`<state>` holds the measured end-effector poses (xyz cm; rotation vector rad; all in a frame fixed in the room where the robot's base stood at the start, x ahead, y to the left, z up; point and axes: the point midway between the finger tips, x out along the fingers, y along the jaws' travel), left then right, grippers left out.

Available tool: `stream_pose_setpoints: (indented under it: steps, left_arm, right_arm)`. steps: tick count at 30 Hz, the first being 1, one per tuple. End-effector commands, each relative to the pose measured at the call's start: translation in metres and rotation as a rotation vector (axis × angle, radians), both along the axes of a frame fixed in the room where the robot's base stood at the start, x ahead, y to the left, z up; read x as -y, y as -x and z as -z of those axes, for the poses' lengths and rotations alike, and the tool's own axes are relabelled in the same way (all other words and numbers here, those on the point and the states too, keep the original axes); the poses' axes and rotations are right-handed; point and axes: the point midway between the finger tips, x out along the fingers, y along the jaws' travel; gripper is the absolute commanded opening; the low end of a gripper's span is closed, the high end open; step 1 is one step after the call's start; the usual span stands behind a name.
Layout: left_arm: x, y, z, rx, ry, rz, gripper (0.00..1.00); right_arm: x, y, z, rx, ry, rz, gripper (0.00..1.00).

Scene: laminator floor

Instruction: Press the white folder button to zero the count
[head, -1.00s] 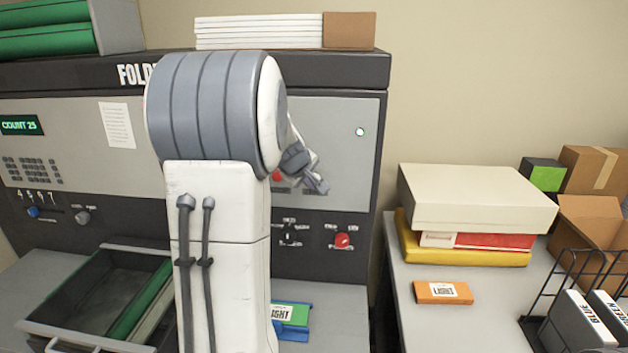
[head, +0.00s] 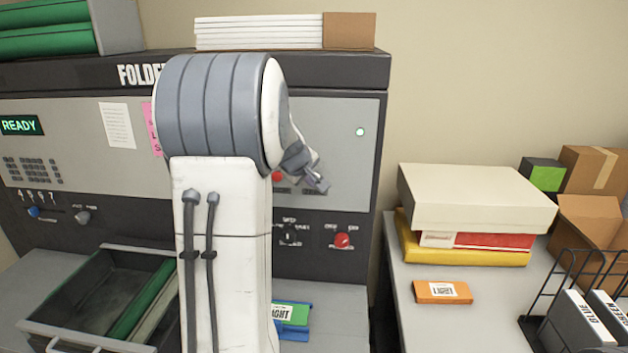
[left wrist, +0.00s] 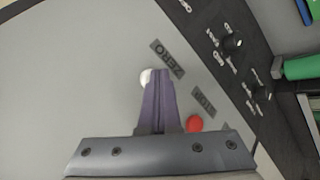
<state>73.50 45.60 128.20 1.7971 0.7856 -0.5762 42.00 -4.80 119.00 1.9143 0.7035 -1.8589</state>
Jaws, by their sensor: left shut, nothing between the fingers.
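The folder (head: 330,140) is a large dark and grey machine filling the left and middle of the head view. Its display (head: 21,125) reads READY in green. The white button (left wrist: 146,77) shows in the left wrist view beside the ZERO label (left wrist: 167,59); my arm hides it in the head view. My left gripper (head: 318,184) is at the panel. Its shut, empty fingers (left wrist: 161,76) partly cover the white button in the left wrist view. I cannot tell whether the tips touch it. My right gripper is not in view.
A red button (left wrist: 195,123) lies close beside the fingers. A red knob (head: 342,240) sits lower on the folder. An open tray (head: 95,290) stands in front at left. A side table at right holds stacked boxes (head: 475,198) and an orange pack (head: 443,292).

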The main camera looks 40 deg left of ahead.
Motion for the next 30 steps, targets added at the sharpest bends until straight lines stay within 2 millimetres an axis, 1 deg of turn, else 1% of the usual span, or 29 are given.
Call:
stream_pose_setpoints:
  steps: [8, 19, 30]
  left_arm:
    - [0.0, 0.0, 0.0, 0.001, -0.001, 0.0, 0.0]
    - [0.008, 0.014, 0.001, 0.0, -0.001, -0.001, 0.0]
    - [0.01, 0.017, 0.0, 0.0, -0.001, -0.001, 0.0]
  right_arm:
    - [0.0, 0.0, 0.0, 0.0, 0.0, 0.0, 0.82]
    - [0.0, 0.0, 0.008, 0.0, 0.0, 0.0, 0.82]
    - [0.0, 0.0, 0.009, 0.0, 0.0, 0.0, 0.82]
